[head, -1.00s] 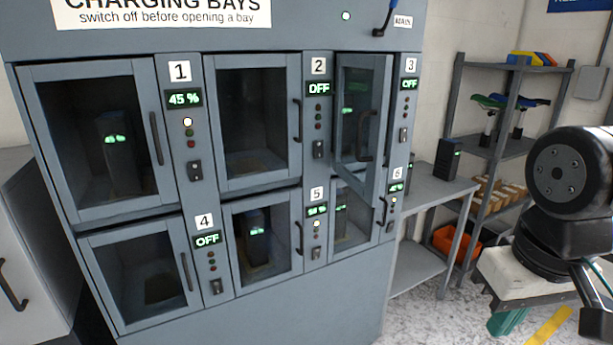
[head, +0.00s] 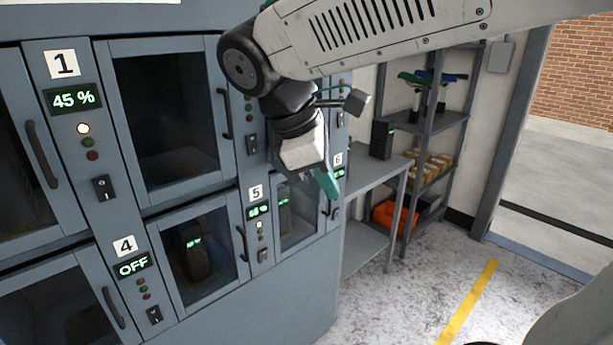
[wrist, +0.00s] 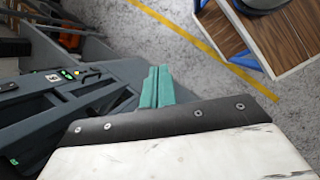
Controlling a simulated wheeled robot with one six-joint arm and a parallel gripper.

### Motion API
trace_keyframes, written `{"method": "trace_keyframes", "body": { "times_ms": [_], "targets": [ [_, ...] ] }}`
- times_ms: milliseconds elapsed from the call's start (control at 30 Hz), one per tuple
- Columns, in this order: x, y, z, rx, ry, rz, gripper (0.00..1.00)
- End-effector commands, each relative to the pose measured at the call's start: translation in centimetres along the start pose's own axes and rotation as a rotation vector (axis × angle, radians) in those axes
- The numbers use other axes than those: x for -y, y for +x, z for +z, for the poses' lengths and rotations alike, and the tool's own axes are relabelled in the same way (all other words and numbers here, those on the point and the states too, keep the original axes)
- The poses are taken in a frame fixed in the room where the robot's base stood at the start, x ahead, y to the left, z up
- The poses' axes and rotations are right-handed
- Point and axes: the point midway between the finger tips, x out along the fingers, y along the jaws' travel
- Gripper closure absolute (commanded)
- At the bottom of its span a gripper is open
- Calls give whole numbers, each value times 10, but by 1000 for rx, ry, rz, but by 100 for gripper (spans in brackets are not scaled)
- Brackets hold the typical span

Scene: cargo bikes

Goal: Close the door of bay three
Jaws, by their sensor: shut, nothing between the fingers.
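The charging cabinet (head: 285,285) fills the left of the head view. Bay three, top right, is hidden there behind my arm and gripper, so I cannot tell how its door stands. My gripper (head: 330,184) points down in front of the cabinet's right end, just left of the bay six label (head: 338,160). Its teal fingers are together and empty; they also show in the wrist view (wrist: 155,87). The wrist view shows grey cabinet framing (wrist: 40,108) left of the fingers; which door it belongs to is unclear.
A grey side table (head: 372,168) with a black battery (head: 382,139) stands right of the cabinet. Behind it is a shelf rack (head: 440,122) with saddles and an orange bin (head: 390,215). Open floor (head: 420,275) with a yellow line lies at the right.

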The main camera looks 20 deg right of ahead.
Motion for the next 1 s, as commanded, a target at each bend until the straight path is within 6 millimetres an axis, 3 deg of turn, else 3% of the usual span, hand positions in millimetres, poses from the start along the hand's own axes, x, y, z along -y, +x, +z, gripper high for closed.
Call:
{"method": "trace_keyframes", "body": {
  "times_ms": [33, 200, 300, 433, 633, 1000],
  "targets": [
    [-10, -14, -23, 55, -130, 39, 100],
    [-28, -50, -76, 209, -447, 137, 100],
    [-32, -63, -95, 267, -551, 170, 100],
    [-34, -69, -106, 303, -608, 187, 100],
    [-41, -46, -100, 308, -614, 186, 100],
    [-61, 27, -82, 308, -612, 184, 100]
  ]
}}
